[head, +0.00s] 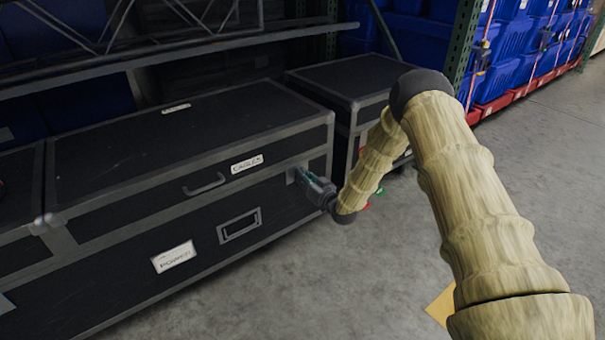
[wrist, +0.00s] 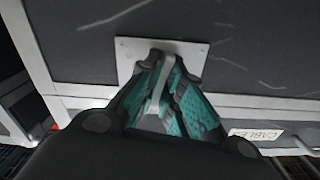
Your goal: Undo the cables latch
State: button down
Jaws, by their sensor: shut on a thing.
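The black case with grey metal edges (head: 190,125) carries a white CABLES label (head: 247,163) on its front; the label also shows in the wrist view (wrist: 257,135). A latch with a light metal plate (wrist: 198,54) sits on the case to one side of the label, and a pale strip of it (wrist: 158,92) shows between the fingers. My gripper (head: 305,178) is at the right end of the case front. In the wrist view my gripper (wrist: 168,75) has its teal-padded fingers shut on the latch. The fingers hide part of the latch.
A carry handle (head: 205,185), a recessed handle (head: 240,226) and a second white label (head: 174,257) are on the case front. Another black case (head: 350,80) stands behind to the right. A metal rack (head: 160,50) is above. Grey floor (head: 340,280) is clear in front.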

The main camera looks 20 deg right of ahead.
jog(key=shift+n+p, duration=0.5)
jog(key=shift+n, duration=0.6)
jog(key=shift+d, duration=0.1)
jog(key=c, duration=1.6)
grip_release()
jog(key=shift+f, duration=0.1)
jog(key=v, duration=1.2)
